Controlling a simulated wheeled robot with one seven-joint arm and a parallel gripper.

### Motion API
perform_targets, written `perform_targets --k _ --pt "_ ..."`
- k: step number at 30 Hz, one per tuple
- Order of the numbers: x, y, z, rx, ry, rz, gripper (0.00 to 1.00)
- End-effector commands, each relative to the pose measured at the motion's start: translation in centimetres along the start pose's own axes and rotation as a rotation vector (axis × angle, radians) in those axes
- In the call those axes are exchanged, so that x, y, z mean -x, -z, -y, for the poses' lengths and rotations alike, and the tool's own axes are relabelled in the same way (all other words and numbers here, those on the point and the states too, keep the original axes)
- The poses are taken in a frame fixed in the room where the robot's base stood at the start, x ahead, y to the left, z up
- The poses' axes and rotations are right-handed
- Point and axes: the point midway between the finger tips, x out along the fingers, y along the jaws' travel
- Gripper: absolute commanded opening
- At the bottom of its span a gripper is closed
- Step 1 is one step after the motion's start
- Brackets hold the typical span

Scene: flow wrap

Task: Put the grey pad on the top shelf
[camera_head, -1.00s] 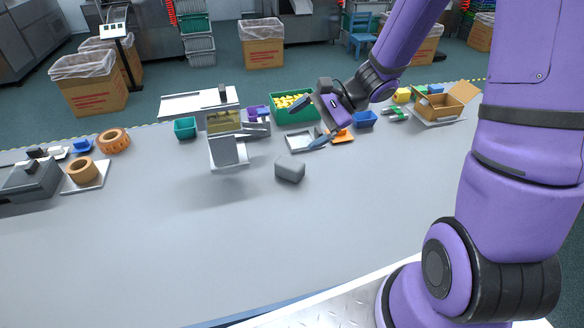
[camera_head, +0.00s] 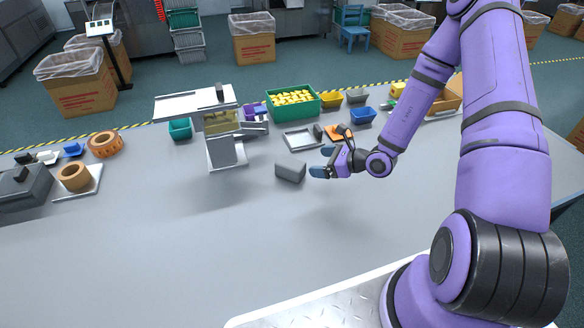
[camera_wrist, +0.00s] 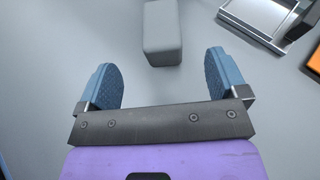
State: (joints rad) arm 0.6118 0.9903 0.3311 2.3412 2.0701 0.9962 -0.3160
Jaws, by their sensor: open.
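The grey pad (camera_head: 290,171) is a rounded grey block lying on the table, right of the metal stand (camera_head: 228,152). It also shows in the wrist view (camera_wrist: 162,35), ahead of my fingertips. My gripper (camera_head: 323,161) is low over the table, just right of the pad, pointing left at it. It is open and empty; in the wrist view its two blue fingers (camera_wrist: 163,78) stand apart, with the pad's near end roughly in line with the gap. The stand's top shelf (camera_head: 182,107) is a flat pale plate and appears bare apart from a dark piece at its right end.
A metal tray (camera_head: 303,145) lies behind the pad, with an orange item (camera_head: 334,133) beside it. A green bin of yellow pieces (camera_head: 292,111) and a blue bin (camera_head: 363,115) stand further back. A tape roll (camera_head: 74,177) is at left. The front of the table is clear.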

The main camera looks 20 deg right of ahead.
Motion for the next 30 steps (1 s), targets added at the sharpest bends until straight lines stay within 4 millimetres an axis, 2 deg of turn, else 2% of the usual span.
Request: perform_targets --k 3,8,15,23,30 --pt "-0.2 0.8 0.1 -0.028 0.017 -0.004 0.92" --pt "-1.3 0.8 0.1 -0.031 0.019 -0.003 0.92" --pt "-4.8 0.9 0.1 -0.031 0.018 -0.004 0.92" --pt "-6.6 0.7 0.1 -0.03 0.018 -0.003 0.92" --pt "-9.8 0.6 -0.2 -0.031 0.018 -0.004 0.92"
